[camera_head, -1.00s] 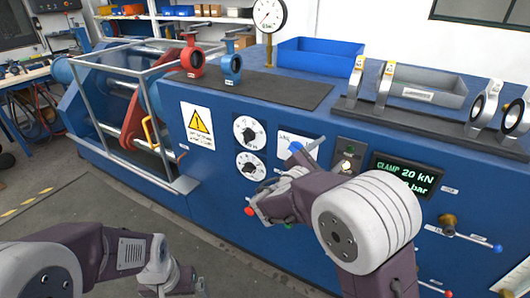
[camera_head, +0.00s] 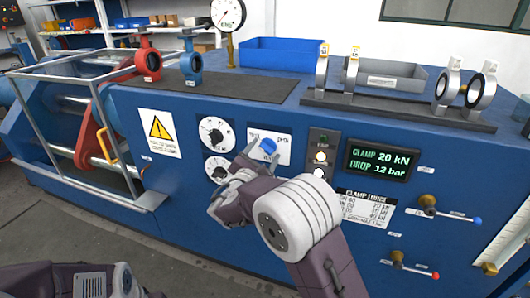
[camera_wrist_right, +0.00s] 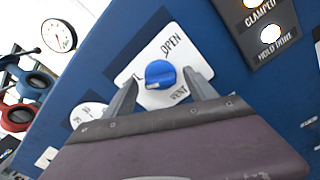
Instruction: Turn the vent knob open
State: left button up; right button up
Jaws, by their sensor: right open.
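The vent knob is a blue knob (camera_head: 268,146) on a white label plate (camera_head: 283,155) on the machine's blue front panel. In the right wrist view the blue knob (camera_wrist_right: 160,74) sits on its white plate, marked "OPEN" above and "VENT" below. My right gripper (camera_head: 240,165) is in front of the panel, just left of the knob in the head view. In the wrist view its fingers (camera_wrist_right: 160,88) are spread apart on either side of the knob, with nothing held. I cannot tell whether they touch it. My left arm shows at the bottom left; its fingers do not show.
Two black-and-white dials (camera_head: 215,133) are left of the knob. Right of it are lit buttons (camera_head: 320,157) and a green-lettered display (camera_head: 380,162). Lever valves (camera_head: 430,207) stick out at the right. Valve rings and a blue tray (camera_head: 285,55) stand on top.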

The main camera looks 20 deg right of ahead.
jog(key=shift+w+d, duration=0.35)
jog(key=shift+w, duration=0.2)
jog(key=c, duration=1.4)
jog(key=shift+f+m+b, duration=0.2)
jog(key=shift+m+b, duration=0.1)
jog(key=shift+b, duration=0.4)
jog(key=m+b, duration=0.6)
jog(key=b, duration=0.3)
jog(key=m+b, duration=0.7)
jog(key=b, duration=0.1)
jog(key=m+b, duration=0.6)
jog(key=b, duration=0.3)
jog(key=shift+f+m+b, duration=0.3)
jog(key=shift+f+m, duration=0.1)
jog(key=shift+r+m+b, duration=0.1)
jog(key=shift+m+b, duration=0.7)
jog(key=shift+m, duration=0.9)
